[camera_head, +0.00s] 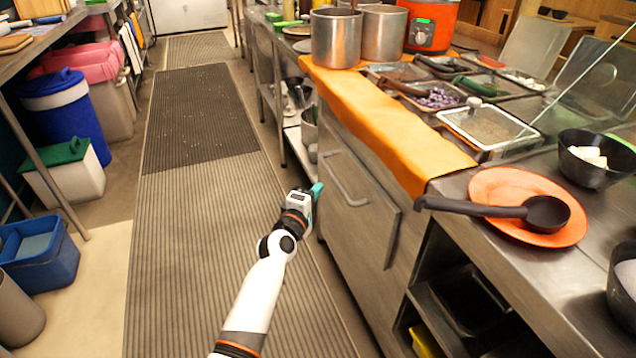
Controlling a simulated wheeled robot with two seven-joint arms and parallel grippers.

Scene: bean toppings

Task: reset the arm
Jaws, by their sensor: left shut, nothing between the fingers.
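My left arm comes in from the bottom of the head view, white with orange bands. My left gripper (316,191), with teal fingertips, is shut and empty. It hangs over the striped floor mat, close to the front of the steel counter and below the counter top. My right arm and gripper are not in view.
The steel counter (460,190) on the right carries an orange plate (490,188) with a black ladle (545,213), a black bowl (590,170), topping trays (490,125) and steel pots (336,40). Bins, such as a blue one (70,118), line the left. The floor mat (200,230) is clear.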

